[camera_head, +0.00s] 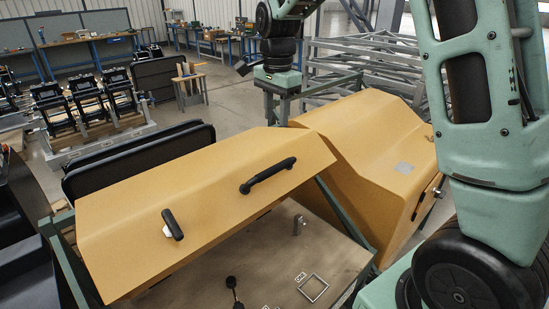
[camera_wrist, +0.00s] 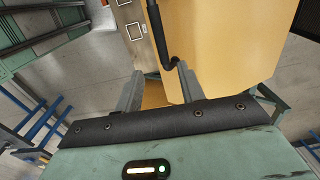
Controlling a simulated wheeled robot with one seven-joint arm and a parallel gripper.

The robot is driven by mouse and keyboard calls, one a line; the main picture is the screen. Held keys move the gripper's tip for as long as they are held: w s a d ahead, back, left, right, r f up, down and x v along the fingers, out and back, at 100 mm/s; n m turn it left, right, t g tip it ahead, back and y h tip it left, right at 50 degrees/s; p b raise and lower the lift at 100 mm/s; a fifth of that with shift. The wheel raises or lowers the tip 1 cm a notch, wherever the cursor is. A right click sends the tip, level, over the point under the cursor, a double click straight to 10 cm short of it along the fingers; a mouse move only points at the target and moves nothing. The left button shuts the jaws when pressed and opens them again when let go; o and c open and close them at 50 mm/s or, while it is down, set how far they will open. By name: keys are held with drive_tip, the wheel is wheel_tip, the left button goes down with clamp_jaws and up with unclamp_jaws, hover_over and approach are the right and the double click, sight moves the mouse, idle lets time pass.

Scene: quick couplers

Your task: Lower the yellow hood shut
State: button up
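The yellow hood (camera_head: 205,190) stands raised and tilted over a beige panel (camera_head: 335,255) in the head view. A black bar handle (camera_head: 268,175) and a smaller dark latch (camera_head: 172,224) are on its face. My gripper (camera_head: 284,112) points down behind the hood's far edge, its tips partly hidden there. In the wrist view my gripper (camera_wrist: 161,75) has its two grey fingers apart, with nothing clamped between them. A black bar (camera_wrist: 158,35) lies just beyond and between the fingers, beside a yellow surface (camera_wrist: 225,40). I cannot tell whether it is the same handle.
A second yellow housing (camera_head: 370,150) adjoins the hood on the right, near my arm. Dark padded panels (camera_head: 135,160) stand behind the hood at left. A grey metal frame (camera_head: 360,60) stands behind. Open floor (camera_head: 225,95) lies at the back centre.

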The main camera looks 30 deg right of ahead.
wheel_tip(320, 180, down, 15)
drive_tip(key=p, duration=0.3)
drive_tip(key=shift+w+p, duration=0.15)
drive_tip(key=shift+p, duration=0.15)
clamp_jaws()
